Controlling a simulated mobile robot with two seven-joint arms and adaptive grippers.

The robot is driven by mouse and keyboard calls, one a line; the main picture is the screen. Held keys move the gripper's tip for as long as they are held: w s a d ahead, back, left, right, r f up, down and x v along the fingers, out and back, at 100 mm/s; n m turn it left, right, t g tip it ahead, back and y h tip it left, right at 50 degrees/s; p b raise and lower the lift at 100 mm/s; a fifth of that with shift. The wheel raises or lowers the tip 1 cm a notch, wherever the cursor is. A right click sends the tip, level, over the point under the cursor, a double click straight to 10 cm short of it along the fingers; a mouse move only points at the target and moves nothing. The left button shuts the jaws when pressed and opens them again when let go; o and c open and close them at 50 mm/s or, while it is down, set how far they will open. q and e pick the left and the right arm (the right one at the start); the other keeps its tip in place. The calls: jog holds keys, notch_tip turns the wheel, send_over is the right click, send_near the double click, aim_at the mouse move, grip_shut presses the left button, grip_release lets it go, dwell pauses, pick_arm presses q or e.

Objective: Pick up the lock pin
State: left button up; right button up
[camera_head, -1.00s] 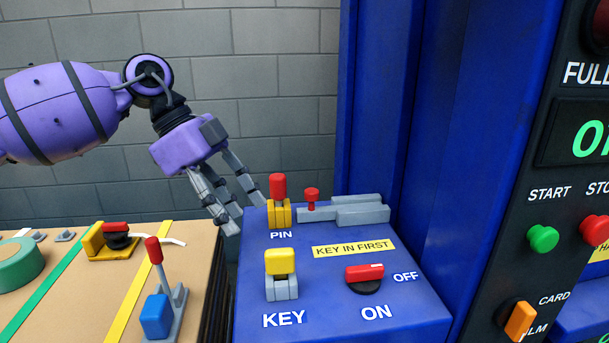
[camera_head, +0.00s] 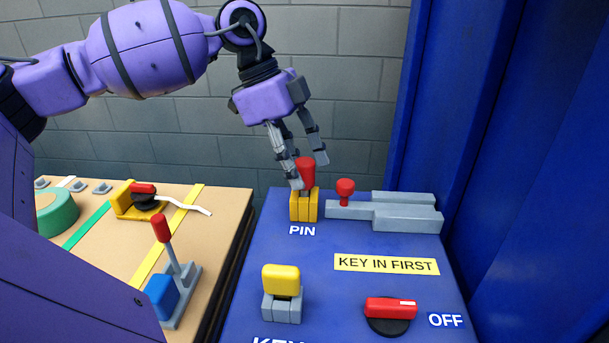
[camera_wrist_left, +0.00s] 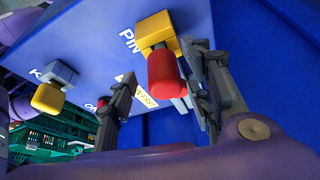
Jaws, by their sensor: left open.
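The lock pin (camera_head: 306,172) has a red head and stands upright in a yellow holder (camera_head: 303,207) above the word PIN on the blue panel. In the left wrist view the red head (camera_wrist_left: 164,78) shows between the two fingers, nearer the right one. My left gripper (camera_head: 310,172) is open and reaches down from above at the pin. One finger is at the left of the red head, and the other is behind it to the right. I cannot tell whether either finger touches it. My right gripper is not in view.
A grey bolt with a red knob (camera_head: 345,188) lies just right of the pin. A yellow key (camera_head: 281,279) and a red switch (camera_head: 391,308) are nearer on the panel (camera_head: 340,295). A tan table (camera_head: 110,243) with tape and a red-knobbed lever (camera_head: 162,230) stands left.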

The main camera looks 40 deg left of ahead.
pick_arm(q)
jog(key=shift+x, duration=1.1)
jog(key=c, duration=1.1)
jog(key=shift+w, duration=0.1)
grip_shut()
jog(key=shift+r, duration=0.2)
